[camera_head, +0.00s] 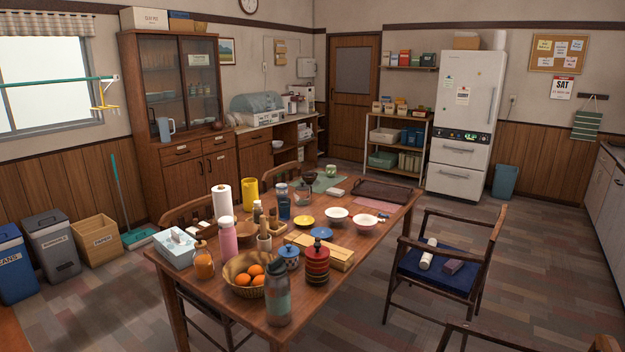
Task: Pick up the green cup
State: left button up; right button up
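A small green and pale cup-like item (331,170) stands at the far end of the wooden dining table (350,256), near a green mat (322,184). It is small in the view, and I cannot tell for sure that it is the green cup. Neither of my grippers is in view.
The table is crowded: a fruit basket (238,270), a clear bottle (277,295), a pink bottle (228,241), a paper roll (222,204), bowls (364,222) and a dark tray (384,191). A chair (440,268) stands at the right. Floor at the front right is partly open.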

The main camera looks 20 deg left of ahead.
aim_at(331, 169)
jog(key=i+j+u, duration=0.25)
jog(key=u, duration=0.15)
jog(key=i+j+u, duration=0.6)
jog(key=u, duration=0.2)
jog(key=i+j+u, duration=0.4)
jog(key=i+u, duration=0.35)
jog(key=i, duration=0.25)
jog(key=i+j+u, duration=0.1)
jog(key=i+u, duration=0.3)
jog(key=i+z, duration=0.15)
jog(key=i, duration=0.8)
jog(key=i+j+z, duration=0.1)
jog(key=i, duration=0.85)
jog(key=i+l+z, duration=0.15)
jog(key=i+z, duration=0.7)
jog(key=i+j+z, duration=0.15)
jog(key=i+z, duration=0.25)
jog(key=i+j+z, duration=0.4)
jog(key=i, duration=0.15)
jog(key=i+l+z, duration=0.25)
jog(key=i+z, duration=0.15)
jog(key=i, duration=0.2)
jog(key=i+l+z, duration=0.1)
jog(key=i+z, duration=0.25)
jog(key=i, duration=0.25)
jog(key=i+j+z, duration=0.15)
jog(key=i+z, duration=0.25)
jog(key=i, duration=0.2)
